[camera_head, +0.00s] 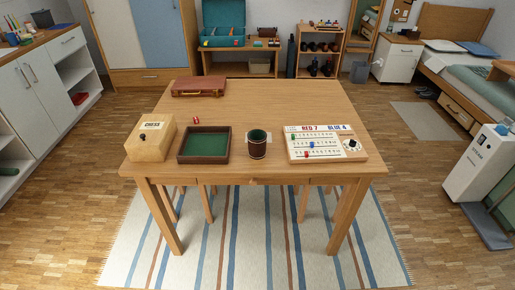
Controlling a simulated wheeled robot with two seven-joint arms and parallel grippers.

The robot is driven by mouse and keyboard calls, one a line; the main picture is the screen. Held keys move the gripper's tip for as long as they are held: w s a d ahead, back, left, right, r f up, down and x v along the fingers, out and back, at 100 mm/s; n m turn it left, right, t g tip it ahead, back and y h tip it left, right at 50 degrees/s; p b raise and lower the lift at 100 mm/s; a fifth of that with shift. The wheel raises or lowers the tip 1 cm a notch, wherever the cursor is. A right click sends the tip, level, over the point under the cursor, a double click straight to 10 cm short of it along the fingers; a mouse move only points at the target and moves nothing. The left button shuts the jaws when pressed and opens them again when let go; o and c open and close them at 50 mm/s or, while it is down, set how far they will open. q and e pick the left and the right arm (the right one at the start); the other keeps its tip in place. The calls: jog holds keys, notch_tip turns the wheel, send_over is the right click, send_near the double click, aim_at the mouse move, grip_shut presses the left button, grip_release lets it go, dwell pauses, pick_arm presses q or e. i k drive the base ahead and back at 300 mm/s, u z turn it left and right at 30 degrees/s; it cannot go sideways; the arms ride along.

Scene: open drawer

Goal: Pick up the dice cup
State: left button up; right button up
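Neither of my grippers is in the camera_head view.
Left of the cup are a green-lined tray (228,146) and a wooden chess box (149,153). Right of it lies a white scoreboard (290,156). A red die (196,120) and brown case (199,93) lie further back. The table (270,100) is clear behind the cup.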

aim_at(256, 138)
jog(key=k, duration=0.3)
jog(key=z, duration=0.9)
jog(key=i, duration=1.3)
jog(key=u, duration=0.45)
